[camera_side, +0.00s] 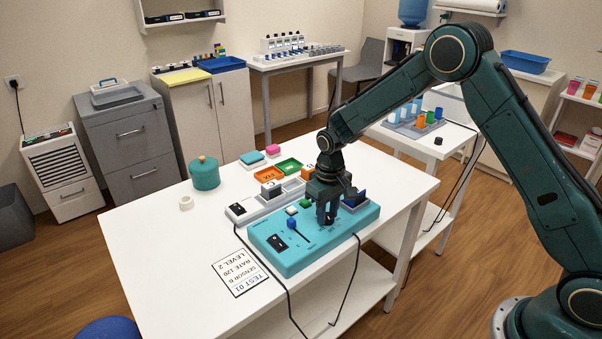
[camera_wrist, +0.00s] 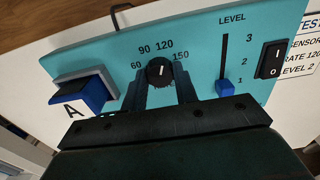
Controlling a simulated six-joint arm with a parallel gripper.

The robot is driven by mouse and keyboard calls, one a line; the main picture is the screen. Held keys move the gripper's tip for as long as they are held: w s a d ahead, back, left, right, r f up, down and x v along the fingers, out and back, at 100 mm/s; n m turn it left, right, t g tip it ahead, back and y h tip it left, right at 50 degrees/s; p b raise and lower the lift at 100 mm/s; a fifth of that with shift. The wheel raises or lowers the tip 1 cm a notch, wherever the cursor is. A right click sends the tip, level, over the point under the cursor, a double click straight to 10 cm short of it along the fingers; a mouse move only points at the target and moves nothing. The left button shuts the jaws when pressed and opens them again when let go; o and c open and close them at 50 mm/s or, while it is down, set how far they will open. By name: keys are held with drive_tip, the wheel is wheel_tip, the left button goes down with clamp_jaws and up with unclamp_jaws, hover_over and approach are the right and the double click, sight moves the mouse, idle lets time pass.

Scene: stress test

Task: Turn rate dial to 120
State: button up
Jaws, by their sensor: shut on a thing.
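The teal panel (camera_side: 290,262) lies on the white table. Its rate dial (camera_wrist: 159,70) is a black knob with a white mark, ringed by 60, 90, 120 and 150. The mark points up, close to 120; small tilt is hard to judge. My gripper (camera_wrist: 161,84) points down over the panel, with its fingers shut on either side of the dial. In the side view my gripper (camera_side: 327,216) mostly hides the dial.
The printed card (camera_side: 240,273) reads RATE 120, LEVEL 2. Cables (camera_side: 347,282) hang over the table edge.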

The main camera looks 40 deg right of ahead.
sight(327, 215)
idle(0.3)
drive_tip(key=o, duration=1)
drive_tip(key=shift+r, duration=0.2)
wheel_tip(327, 215, up, 14)
drive_tip(key=shift+f, duration=0.2)
